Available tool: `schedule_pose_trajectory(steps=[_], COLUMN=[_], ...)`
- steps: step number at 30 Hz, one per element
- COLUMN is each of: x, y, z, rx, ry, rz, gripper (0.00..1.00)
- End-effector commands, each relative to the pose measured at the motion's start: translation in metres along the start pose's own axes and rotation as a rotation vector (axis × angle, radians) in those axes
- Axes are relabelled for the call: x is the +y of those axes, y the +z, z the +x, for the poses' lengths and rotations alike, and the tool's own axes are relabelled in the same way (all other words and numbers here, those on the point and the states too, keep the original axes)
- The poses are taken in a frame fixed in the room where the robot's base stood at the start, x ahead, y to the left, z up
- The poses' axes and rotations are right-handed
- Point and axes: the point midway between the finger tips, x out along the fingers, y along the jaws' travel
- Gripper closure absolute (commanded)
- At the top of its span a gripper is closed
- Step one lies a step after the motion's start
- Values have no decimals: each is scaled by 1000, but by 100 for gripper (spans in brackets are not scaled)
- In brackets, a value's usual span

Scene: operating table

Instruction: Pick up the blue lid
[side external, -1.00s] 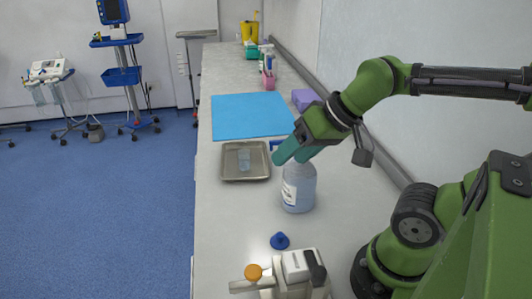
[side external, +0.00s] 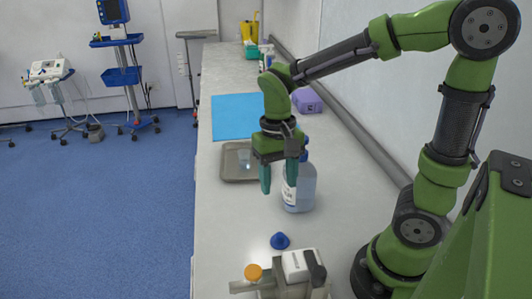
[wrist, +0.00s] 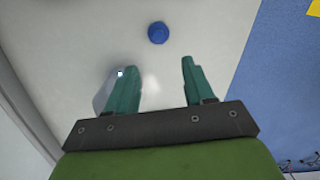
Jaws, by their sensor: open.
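The blue lid (side external: 280,241) lies on the pale worktop, in front of the bottle in the side view. In the wrist view the lid (wrist: 157,33) is beyond the fingertips, roughly midway between them and a little toward the top. My gripper (side external: 279,190) is open and empty, pointing down, above the worktop beside the bottle. Its two teal fingers (wrist: 156,75) are apart in the wrist view. The clear bottle with a white label (side external: 301,190) stands upright, partly hidden behind my gripper. The lid is clear of the fingers.
A metal tray (side external: 230,176) holding a small clear cup (side external: 244,159) lies behind my gripper. A blue mat (side external: 232,118) and a purple box (side external: 307,100) are farther back. A white device with an orange knob (side external: 297,267) stands close in front of the lid. Worktop left of the lid is clear.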

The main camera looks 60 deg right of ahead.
Motion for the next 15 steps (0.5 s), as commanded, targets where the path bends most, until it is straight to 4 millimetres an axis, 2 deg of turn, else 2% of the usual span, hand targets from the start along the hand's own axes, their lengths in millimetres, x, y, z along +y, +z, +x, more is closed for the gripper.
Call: schedule_pose_trajectory(steps=[2, 5, 15], x=[2, 3, 4], y=[1, 2, -4], z=[-2, 10, 76], rx=[-10, -21, -20], ry=[11, 16, 14], rz=[31, 46, 44], gripper=[47, 47, 47])
